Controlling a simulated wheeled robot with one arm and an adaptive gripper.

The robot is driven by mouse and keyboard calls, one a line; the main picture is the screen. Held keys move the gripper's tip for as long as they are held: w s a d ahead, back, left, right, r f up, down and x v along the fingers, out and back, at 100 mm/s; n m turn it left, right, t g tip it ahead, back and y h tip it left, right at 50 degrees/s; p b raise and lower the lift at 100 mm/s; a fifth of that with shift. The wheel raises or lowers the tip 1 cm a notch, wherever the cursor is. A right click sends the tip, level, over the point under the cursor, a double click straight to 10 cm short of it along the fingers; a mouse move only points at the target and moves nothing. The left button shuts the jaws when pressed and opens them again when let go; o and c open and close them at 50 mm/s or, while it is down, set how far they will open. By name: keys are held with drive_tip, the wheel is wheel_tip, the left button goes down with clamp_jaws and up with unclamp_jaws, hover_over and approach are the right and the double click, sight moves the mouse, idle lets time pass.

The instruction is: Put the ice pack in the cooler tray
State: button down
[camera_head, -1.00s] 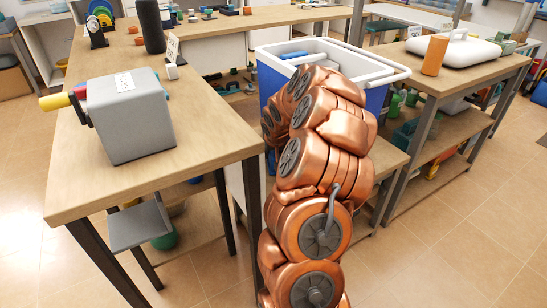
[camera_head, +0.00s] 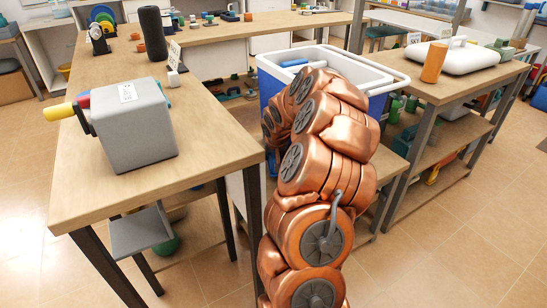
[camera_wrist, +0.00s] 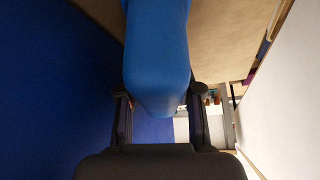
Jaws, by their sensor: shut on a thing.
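The blue cooler (camera_head: 376,103) with a white rim stands open behind my copper arm in the head view. A blue piece (camera_head: 294,62) shows inside it near the back left; I cannot tell what it is. My gripper (camera_wrist: 160,112) is hidden behind the arm in the head view. In the wrist view its two dark fingers are shut on a smooth, rounded blue thing, seemingly the ice pack (camera_wrist: 157,50), which reaches up out of the picture. A blue surface (camera_wrist: 45,90) fills the left side of that view. I cannot make out the cooler tray.
The right-hand table holds an orange cylinder (camera_head: 434,62) and a white case (camera_head: 462,57). Tiled floor (camera_head: 450,240) is clear at the lower right.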

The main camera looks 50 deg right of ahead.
wheel_tip(320, 180, up, 2)
drive_tip(key=shift+s+r, duration=0.1)
drive_tip(key=shift+s+a, duration=0.5)
drive_tip(key=s+a, duration=0.3)
drive_tip(key=s+a+p, duration=0.1)
drive_tip(key=s+a, duration=0.2)
drive_tip(key=s, duration=0.1)
drive_tip(key=s+a+r, duration=0.1)
drive_tip(key=s+a, duration=0.2)
drive_tip(key=s, duration=0.1)
drive_tip(key=shift+s+p, duration=0.2)
drive_tip(key=shift+p, duration=0.15)
